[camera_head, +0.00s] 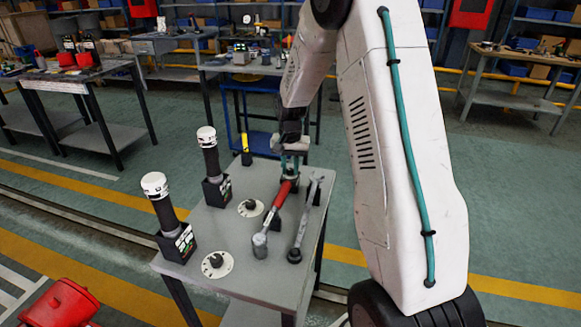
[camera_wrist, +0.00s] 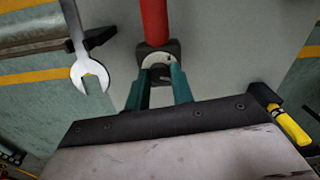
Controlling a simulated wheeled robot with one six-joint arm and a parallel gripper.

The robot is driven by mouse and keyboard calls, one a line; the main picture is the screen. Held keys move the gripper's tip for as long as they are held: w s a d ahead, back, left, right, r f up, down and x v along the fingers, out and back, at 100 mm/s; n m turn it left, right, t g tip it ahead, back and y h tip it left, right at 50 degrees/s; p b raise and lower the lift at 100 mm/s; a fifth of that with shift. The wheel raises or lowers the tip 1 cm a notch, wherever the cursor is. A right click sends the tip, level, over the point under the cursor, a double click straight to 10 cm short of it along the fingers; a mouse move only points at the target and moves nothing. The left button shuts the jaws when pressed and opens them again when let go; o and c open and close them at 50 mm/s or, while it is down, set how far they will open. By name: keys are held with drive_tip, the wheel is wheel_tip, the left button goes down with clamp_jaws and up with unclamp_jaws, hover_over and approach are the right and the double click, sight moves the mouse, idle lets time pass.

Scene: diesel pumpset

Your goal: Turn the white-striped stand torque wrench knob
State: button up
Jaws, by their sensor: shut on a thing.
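The red-handled torque wrench (camera_head: 281,195) lies raised on dark supports on the grey table, its head toward me. Its red handle also shows in the wrist view (camera_wrist: 154,22). At the handle's far end a pale, round knob (camera_wrist: 155,60) with dark marks sits at a dark stand (camera_wrist: 144,48). My gripper (camera_head: 292,158) is at this end, seen from above in the wrist view (camera_wrist: 160,78). Its teal fingers are shut on the knob, one on each side. The fingers hide part of it, and I cannot make out a white stripe.
An open-ended wrench (camera_head: 305,222) lies to the right of the torque wrench. Two white dials with black knobs (camera_head: 250,208) (camera_head: 217,264) are on the table. Two black-handled tools with white caps (camera_head: 208,150) (camera_head: 160,196) stand at left. A yellow-handled item (camera_head: 246,150) is at the far edge.

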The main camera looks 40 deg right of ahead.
sight(290, 170)
idle(0.3)
drive_tip(key=o, duration=1)
wheel_tip(290, 170, up, 8)
drive_tip(key=shift+f, duration=0.1)
idle(0.4)
